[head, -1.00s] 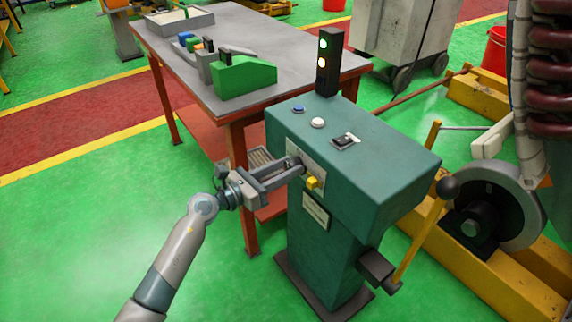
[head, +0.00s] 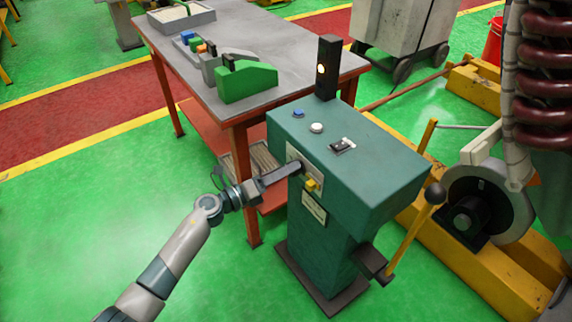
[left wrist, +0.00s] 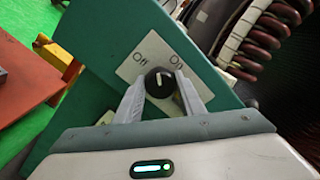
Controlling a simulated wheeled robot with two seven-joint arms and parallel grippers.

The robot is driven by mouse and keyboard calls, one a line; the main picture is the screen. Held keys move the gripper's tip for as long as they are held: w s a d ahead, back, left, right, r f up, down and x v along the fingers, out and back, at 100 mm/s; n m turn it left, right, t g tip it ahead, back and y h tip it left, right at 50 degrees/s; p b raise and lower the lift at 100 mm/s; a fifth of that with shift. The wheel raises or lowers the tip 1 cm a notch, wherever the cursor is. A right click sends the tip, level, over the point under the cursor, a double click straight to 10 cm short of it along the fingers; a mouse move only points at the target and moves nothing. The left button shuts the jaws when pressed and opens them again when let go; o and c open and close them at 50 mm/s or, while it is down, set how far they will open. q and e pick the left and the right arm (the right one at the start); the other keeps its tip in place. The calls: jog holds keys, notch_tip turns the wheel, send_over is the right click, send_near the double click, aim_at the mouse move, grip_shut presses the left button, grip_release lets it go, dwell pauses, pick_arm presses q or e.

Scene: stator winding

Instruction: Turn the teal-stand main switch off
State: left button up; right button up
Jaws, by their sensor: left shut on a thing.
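The teal stand (head: 345,165) stands beside the workbench. Its main switch is a round black knob (left wrist: 159,82) with a white mark, on a pale plate (left wrist: 150,55) labelled Off and On. In the left wrist view, my left gripper (left wrist: 160,88) has a finger on each side of the knob and is shut on it. I cannot tell for sure which label the mark points to. In the head view, my left gripper (head: 297,167) reaches the stand's left face and hides the knob. My right gripper is not in view.
On the stand's top are a blue button (head: 298,113), a white button (head: 316,128) and a small black switch (head: 343,146). The workbench (head: 270,40) is behind.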

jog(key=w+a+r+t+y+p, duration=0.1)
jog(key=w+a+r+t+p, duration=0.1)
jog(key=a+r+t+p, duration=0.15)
pick_arm(q)
jog(key=shift+a+f+n+p, duration=0.1)
jog(key=shift+n+p, duration=0.1)
jog(key=shift+n, duration=1.7)
jog(key=shift+f+n+p, duration=0.1)
jog(key=shift+n+p, duration=0.1)
jog(key=shift+n, duration=1.7)
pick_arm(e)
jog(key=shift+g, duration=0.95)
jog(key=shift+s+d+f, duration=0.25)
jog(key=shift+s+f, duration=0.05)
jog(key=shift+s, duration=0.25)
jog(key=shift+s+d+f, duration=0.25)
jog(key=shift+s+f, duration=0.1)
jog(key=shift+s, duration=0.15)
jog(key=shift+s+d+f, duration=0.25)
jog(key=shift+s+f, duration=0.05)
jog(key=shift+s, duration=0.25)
pick_arm(q)
jog(key=o, duration=1.1)
jog(key=shift+c, duration=0.2)
